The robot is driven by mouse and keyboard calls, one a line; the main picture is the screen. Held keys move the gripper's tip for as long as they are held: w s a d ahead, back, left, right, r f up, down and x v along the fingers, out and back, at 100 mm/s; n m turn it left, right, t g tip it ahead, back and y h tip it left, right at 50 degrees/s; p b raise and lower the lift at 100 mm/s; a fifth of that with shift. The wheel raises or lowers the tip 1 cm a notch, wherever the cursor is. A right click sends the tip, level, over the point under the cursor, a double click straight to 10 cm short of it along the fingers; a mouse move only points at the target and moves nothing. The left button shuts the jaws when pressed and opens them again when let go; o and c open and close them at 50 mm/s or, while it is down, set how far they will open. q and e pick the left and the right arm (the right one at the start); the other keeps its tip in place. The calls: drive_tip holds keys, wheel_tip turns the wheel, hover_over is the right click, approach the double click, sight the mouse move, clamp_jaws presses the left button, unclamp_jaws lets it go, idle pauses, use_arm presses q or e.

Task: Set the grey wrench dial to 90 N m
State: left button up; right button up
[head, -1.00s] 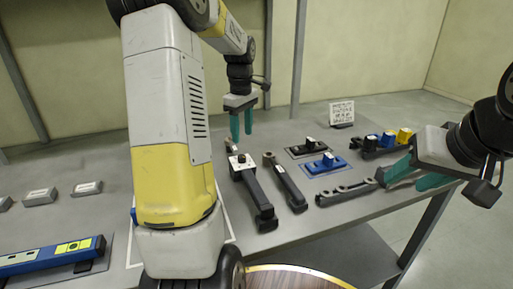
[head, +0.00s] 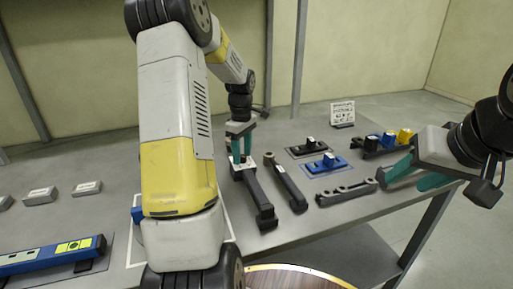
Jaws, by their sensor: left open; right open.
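The grey wrench (head: 256,200) lies on the table with its handle toward me. Its dial (head: 243,160) is at the far end, partly hidden by the fingers. My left gripper (head: 241,150) points down with its green fingers open on either side of the dial; I cannot tell whether they touch it. The dial's reading is too small to read. My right gripper (head: 415,178) is open and empty over the table's right edge.
A second dark tool (head: 287,184) lies just right of the wrench. Black and blue blocks on plates, a grey holder (head: 347,192), a rack with coloured pieces (head: 380,146) and a sign (head: 342,113) stand further right. A blue level-like tool (head: 45,256) lies at left.

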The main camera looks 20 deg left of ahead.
use_arm(q)
clamp_jaws()
drive_tip(key=shift+m, duration=0.3)
drive_tip(key=m, duration=1.2)
drive_tip(key=shift+m, duration=0.3)
drive_tip(key=m, duration=0.3)
drive_tip(key=shift+m, duration=0.4)
drive_tip(key=m, duration=0.6)
drive_tip(key=shift+m, duration=0.4)
